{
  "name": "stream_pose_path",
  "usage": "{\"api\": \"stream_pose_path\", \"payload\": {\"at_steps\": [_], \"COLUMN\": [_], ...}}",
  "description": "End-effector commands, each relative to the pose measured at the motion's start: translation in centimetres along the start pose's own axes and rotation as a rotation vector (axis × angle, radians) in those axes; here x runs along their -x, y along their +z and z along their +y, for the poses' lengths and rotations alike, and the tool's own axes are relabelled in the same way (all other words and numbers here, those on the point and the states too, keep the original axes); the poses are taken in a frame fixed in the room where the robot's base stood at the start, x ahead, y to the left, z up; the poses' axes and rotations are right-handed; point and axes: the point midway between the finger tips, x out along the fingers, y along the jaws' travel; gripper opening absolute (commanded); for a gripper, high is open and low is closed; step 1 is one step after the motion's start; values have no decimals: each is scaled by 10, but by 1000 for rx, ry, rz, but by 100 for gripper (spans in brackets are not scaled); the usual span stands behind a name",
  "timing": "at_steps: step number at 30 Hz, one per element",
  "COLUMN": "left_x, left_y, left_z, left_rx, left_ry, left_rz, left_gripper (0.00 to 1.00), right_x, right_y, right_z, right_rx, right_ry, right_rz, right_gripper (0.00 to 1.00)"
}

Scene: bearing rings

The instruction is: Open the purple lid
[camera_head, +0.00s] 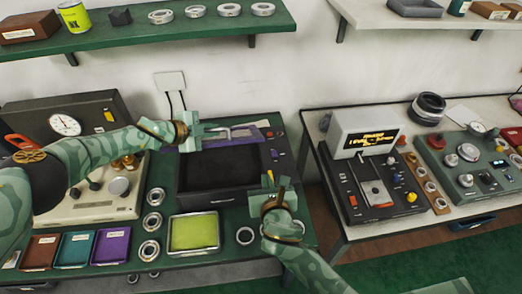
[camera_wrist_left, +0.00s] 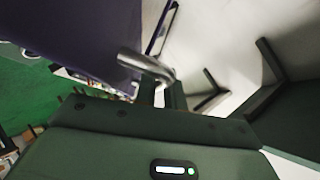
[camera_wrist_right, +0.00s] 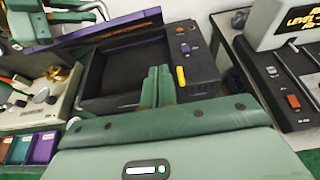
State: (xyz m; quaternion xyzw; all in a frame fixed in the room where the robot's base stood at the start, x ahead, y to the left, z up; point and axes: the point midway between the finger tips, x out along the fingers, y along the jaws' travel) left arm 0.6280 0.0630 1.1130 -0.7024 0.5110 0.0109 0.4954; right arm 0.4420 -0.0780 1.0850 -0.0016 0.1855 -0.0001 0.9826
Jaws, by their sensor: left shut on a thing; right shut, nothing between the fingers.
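The purple lid (camera_head: 243,137) stands raised at the back of the black box (camera_head: 281,150), whose dark inside shows. Its grey metal handle (camera_head: 215,130) faces up. My left gripper (camera_head: 201,132) is shut on the handle; in the left wrist view the fingers (camera_wrist_left: 162,92) meet the bent handle (camera_wrist_left: 146,66) beside the purple lid (camera_wrist_left: 75,35). In the right wrist view the lid (camera_wrist_right: 95,33) shows as a narrow band behind the open box. My right gripper (camera_head: 272,184) is shut and empty, in front of the box's right part; its fingers (camera_wrist_right: 158,85) show upright in the right wrist view.
A green-yellow tray (camera_head: 194,232) and several metal rings lie in front of the box. A gauge machine (camera_head: 95,205) stands left, under my left arm. A shelf (camera_head: 150,32) hangs above. A second table with a screen device (camera_head: 368,140) stands right, across a gap.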

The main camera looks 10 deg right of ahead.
Motion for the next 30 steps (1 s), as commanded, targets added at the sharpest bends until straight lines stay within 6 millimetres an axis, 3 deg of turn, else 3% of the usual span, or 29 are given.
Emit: {"api": "stream_pose_path", "payload": {"at_steps": [15, 21, 30], "left_x": [0, 0, 0], "left_y": [-1, 0, 0], "left_z": [1, 0, 0], "left_rx": [1, 0, 0], "left_ry": [1, 1, 1], "left_rz": [1, 1, 0], "left_gripper": [0, 0, 0], "right_x": [-98, -102, -104], "right_y": [2, 29, 38], "right_z": [0, 0, 0], "right_rx": [-1, -3, -3], "right_ry": [0, 0, 0], "right_rz": [1, 1, 3], "right_gripper": [0, 0, 0]}}
